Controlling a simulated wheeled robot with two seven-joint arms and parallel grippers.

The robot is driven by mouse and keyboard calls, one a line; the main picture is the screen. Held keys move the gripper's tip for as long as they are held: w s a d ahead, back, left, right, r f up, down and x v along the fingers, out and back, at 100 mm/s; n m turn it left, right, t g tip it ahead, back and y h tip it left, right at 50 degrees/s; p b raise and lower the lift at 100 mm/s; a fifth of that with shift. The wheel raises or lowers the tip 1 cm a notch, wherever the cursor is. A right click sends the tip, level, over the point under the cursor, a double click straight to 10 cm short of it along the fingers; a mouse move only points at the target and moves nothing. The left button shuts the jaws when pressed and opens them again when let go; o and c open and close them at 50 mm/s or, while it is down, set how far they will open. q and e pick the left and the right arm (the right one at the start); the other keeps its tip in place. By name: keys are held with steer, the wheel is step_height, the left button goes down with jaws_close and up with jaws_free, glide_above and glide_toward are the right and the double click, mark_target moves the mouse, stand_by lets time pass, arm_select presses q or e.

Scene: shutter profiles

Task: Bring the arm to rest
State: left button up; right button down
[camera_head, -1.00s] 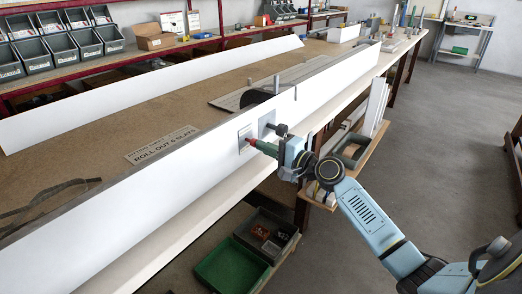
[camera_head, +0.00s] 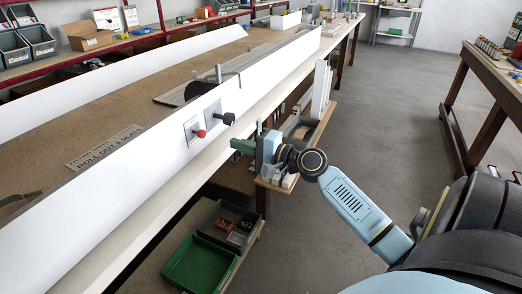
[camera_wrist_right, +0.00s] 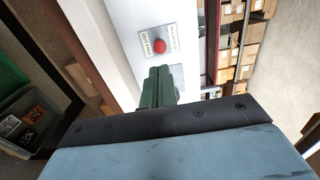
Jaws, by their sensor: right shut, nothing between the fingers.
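My right gripper (camera_head: 243,146) has green fingers that are closed together with nothing between them. It is in front of the white shutter profile (camera_head: 140,160), to the right of and below a red knob (camera_head: 199,134), with a gap between them. In the right wrist view the closed green fingers (camera_wrist_right: 160,86) point toward the white face. The red knob (camera_wrist_right: 159,46) sits there on a labelled plate (camera_wrist_right: 158,40). My right arm's blue links reach in from the lower right. My left gripper is not in view.
A black knob (camera_head: 229,118) sticks out beside the red one. Below the bench are a green crate (camera_head: 198,264) and a dark crate (camera_head: 229,227) with small parts. A wooden table (camera_head: 500,80) stands at the right. Grey floor lies open between.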

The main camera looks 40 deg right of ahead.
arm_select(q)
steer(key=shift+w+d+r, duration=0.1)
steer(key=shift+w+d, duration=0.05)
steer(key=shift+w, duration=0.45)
arm_select(e)
steer(key=v, duration=0.5)
steer(key=shift+s, duration=0.15)
